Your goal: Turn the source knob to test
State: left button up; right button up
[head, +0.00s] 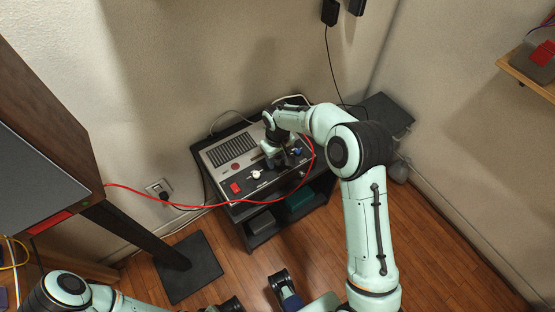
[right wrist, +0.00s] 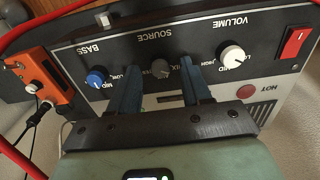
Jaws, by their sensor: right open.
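The source knob (right wrist: 160,68) is a small grey knob on the dark panel, below the SOURCE label in the right wrist view. My right gripper (right wrist: 161,62) is open, with one blue finger on each side of this knob. I cannot tell whether either finger touches it. The small position labels beside the knob are partly hidden and not readable. In the head view the right gripper (head: 279,158) is over the panel of the grey and black device (head: 222,152), and hides the source knob.
A white volume knob (right wrist: 232,57) and a blue bass knob (right wrist: 96,77) flank the source knob. A red switch (right wrist: 296,42) and an orange box (right wrist: 48,78) are farther out. A red cable (head: 150,193) arcs across the device's front.

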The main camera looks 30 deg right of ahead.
jog(key=shift+f, duration=0.55)
grip_shut()
